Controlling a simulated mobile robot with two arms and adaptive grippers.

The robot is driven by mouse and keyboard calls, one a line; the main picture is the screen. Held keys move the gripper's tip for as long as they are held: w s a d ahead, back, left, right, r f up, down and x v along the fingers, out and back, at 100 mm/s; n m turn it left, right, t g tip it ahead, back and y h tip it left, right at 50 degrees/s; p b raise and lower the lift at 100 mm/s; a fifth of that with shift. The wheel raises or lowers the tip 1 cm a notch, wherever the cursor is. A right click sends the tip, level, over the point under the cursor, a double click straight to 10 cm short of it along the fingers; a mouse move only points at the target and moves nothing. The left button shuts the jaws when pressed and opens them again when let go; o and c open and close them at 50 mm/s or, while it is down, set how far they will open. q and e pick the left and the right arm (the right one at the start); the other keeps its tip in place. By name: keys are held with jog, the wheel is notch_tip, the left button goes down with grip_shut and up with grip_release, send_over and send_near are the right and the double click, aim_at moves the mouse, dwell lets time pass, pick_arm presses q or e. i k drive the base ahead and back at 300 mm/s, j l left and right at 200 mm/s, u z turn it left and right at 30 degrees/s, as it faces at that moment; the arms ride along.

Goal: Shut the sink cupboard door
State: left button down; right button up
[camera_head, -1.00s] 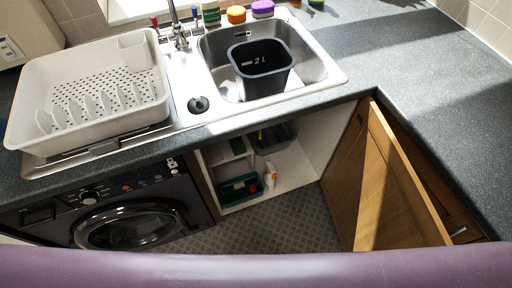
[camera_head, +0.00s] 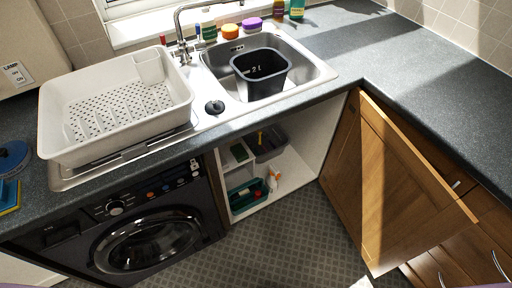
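The wooden sink cupboard door (camera_head: 376,190) stands wide open, hinged at the right side of the cupboard and swung out in front of the drawers on the right. The sink cupboard (camera_head: 309,148) below the sink is open, with a white inside. It holds a dark caddy (camera_head: 268,143), a green tray (camera_head: 247,194) and a white and orange spray bottle (camera_head: 272,180). Neither of my grippers is in view.
A dark washing machine (camera_head: 150,240) stands left of the cupboard. The worktop (camera_head: 430,93) overhangs above the door. Drawers and cupboards with metal handles (camera_head: 499,265) are at the right. The patterned floor (camera_head: 290,245) before the opening is clear.

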aim_at(394, 206)
jog(key=l+u, duration=0.5)
jog(key=l, duration=0.8)
jog(key=k, duration=0.05)
